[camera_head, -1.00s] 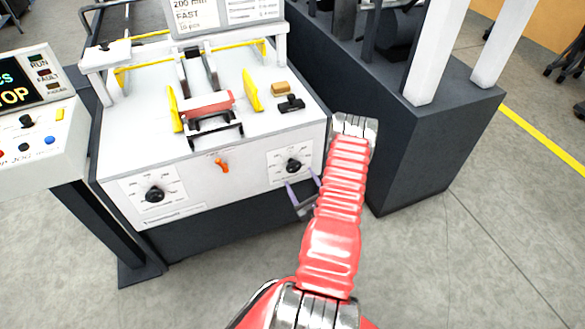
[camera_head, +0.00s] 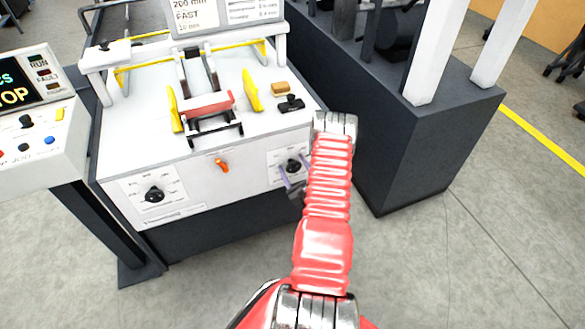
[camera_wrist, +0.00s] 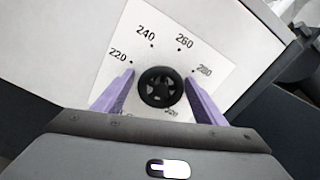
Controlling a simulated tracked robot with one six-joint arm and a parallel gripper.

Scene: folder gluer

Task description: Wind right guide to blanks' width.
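The right guide's black knob (camera_head: 293,166) sits on a white dial plate at the right of the machine's front panel. In the wrist view the knob (camera_wrist: 160,87) lies between the two purple fingers of my gripper (camera_wrist: 160,92). The fingers are open, with a gap on each side of the knob. The dial plate (camera_wrist: 205,65) shows 220, 240, 260 and 280; a lower number is partly hidden. In the head view my gripper (camera_head: 291,178) is at the knob, partly behind my arm. The yellow right guide (camera_head: 252,91) stands on the machine top.
A second black knob (camera_head: 154,195) is at the panel's left, with an orange lever (camera_head: 222,165) between. Red blanks (camera_head: 208,104) lie between the yellow guides. A sign (camera_head: 195,15) reads 200 mm FAST. A dark cabinet (camera_head: 420,150) stands to the right.

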